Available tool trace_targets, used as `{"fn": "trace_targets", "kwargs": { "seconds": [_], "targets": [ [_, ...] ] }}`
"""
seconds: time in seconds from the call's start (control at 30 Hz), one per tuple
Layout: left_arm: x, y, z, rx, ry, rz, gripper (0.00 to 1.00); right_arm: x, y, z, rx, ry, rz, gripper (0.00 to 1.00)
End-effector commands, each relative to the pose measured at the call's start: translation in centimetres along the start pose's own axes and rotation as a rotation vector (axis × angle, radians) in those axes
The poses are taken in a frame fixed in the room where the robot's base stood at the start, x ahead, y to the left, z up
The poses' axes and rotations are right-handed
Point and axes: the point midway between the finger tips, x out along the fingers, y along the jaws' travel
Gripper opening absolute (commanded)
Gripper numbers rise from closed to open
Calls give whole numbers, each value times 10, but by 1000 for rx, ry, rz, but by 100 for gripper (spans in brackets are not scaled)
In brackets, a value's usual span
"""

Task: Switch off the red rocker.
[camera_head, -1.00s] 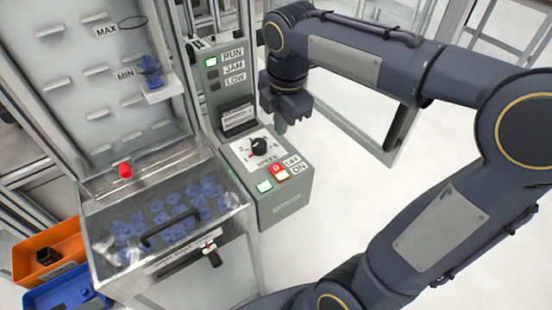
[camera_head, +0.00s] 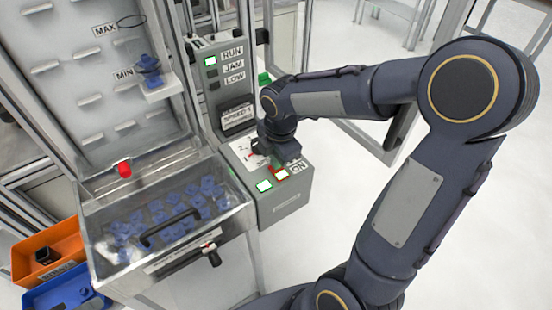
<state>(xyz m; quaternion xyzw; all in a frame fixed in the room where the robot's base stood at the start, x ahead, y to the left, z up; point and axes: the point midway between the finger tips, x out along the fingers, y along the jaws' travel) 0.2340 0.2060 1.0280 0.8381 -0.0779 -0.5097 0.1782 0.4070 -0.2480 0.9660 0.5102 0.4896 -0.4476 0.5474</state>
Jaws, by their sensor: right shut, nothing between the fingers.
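The red rocker (camera_head: 274,174) is on the sloped top of the grey control box (camera_head: 287,201), beside the ON label (camera_head: 299,166). Only a small part of it shows; my right gripper covers the rest. My right gripper (camera_head: 279,166) is shut and empty, pointing down at the rocker from above. Its fingertips are at or just over the rocker; I cannot tell whether they touch. My left gripper is not in view.
A dial panel (camera_head: 238,153) is partly hidden behind my right gripper. A clear-lidded bin (camera_head: 225,222) of blue parts with a red knob (camera_head: 124,169) stands left. Orange (camera_head: 28,257) and blue (camera_head: 40,297) trays are at lower left. Floor to the right is open.

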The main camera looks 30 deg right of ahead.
Motion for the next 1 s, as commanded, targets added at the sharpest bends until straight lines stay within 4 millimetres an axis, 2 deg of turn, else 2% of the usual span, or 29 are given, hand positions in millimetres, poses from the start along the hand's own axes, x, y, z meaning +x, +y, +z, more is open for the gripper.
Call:
{"fn": "trace_targets", "kwargs": {
  "seconds": [0.37,0.43,0.67,1.0],
  "targets": [
    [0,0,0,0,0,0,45,3,0,0,1,0,0,0],
    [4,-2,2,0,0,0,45,10,1,0,1,0,-2,0],
    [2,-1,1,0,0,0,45,8,1,0,1,0,-3,0],
    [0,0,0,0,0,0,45,4,-12,0,2,0,-9,0]
  ]
}}
